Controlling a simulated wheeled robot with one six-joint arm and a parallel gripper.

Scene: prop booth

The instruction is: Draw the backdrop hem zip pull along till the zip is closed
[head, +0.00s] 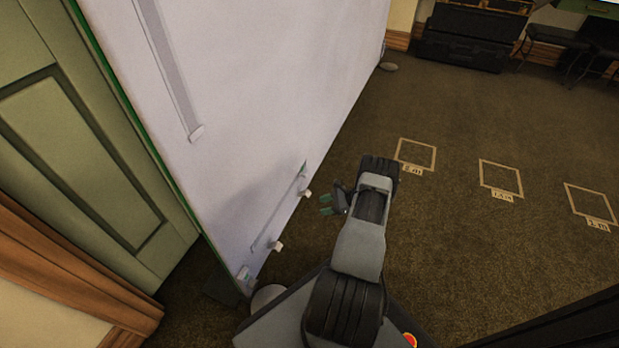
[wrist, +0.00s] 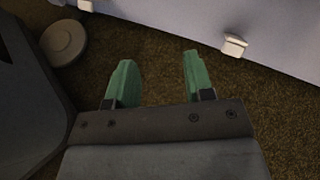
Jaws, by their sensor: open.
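The pale backdrop (head: 240,90) stands upright at the left of the head view, and its lower edge crosses the top right of the wrist view (wrist: 280,22). A thin grey strip (head: 279,220), which looks like the hem zip, runs low along it. Two small white blocks stick out near the hem, one farther (head: 307,194) and one nearer (head: 277,246). One white block also shows in the wrist view (wrist: 235,45). I cannot tell which piece is the zip pull. My gripper (head: 328,204) is open and empty beside the hem, its green fingers (wrist: 158,72) apart from both blocks.
A round grey disc (head: 267,297) lies on the floor by the backdrop's near corner. A green panelled door (head: 85,150) is at the left. Taped squares (head: 416,155) mark the brown carpet, which is open to the right. Dark cases (head: 465,38) stand at the back.

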